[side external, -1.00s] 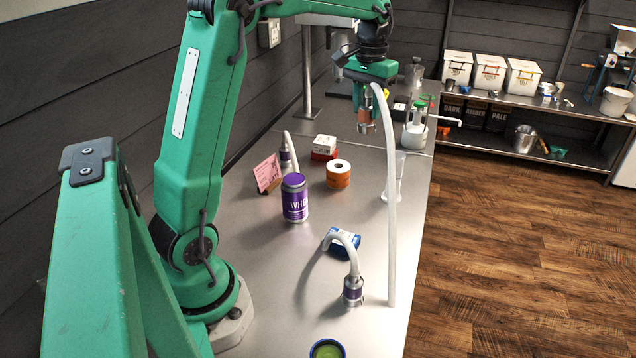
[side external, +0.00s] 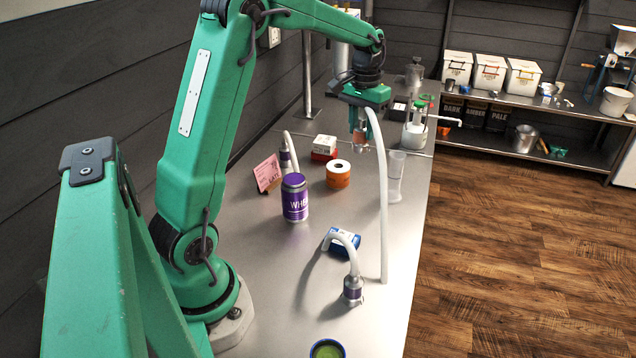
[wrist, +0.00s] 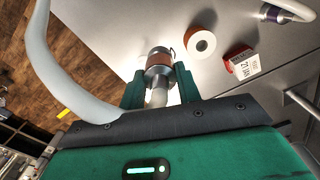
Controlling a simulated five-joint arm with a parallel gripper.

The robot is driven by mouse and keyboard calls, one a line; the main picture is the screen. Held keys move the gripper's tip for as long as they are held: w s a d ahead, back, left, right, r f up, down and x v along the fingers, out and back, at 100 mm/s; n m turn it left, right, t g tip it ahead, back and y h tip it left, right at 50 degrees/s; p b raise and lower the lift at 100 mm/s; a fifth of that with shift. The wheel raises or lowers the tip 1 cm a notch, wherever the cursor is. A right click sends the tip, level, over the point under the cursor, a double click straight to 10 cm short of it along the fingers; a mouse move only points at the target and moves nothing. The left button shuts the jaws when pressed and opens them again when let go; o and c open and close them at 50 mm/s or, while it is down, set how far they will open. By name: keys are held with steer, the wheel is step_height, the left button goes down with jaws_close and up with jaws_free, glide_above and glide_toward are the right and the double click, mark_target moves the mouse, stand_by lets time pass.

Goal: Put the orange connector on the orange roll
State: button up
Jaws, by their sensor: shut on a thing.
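The orange connector (wrist: 159,58) is a metal fitting with an orange band on the end of a white hose (side external: 380,200). In the side view the connector (side external: 361,139) hangs under my gripper (side external: 362,118). My gripper (wrist: 160,92) is shut on the connector in the wrist view. The hose arches beside my gripper and hangs down to the table's right side. The orange roll (side external: 338,179) has a white top with a dark centre hole. It stands on the table, below and left of the connector, apart from it. The roll (wrist: 200,45) is right of the connector in the wrist view.
A red and white box (side external: 324,147), a pink card (side external: 268,173) and a purple jar (side external: 294,199) stand near the roll. A clear cup (side external: 394,178) stands at right, behind the hose.

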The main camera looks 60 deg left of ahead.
steer(key=shift+s+a+f, duration=0.15)
steer(key=shift+a+f, duration=4.7)
steer(key=shift+f, duration=0.05)
steer(key=shift+f, duration=0.1)
steer(key=o, duration=1.1)
steer(key=shift+c, duration=0.2)
step_height(320, 180, up, 12)
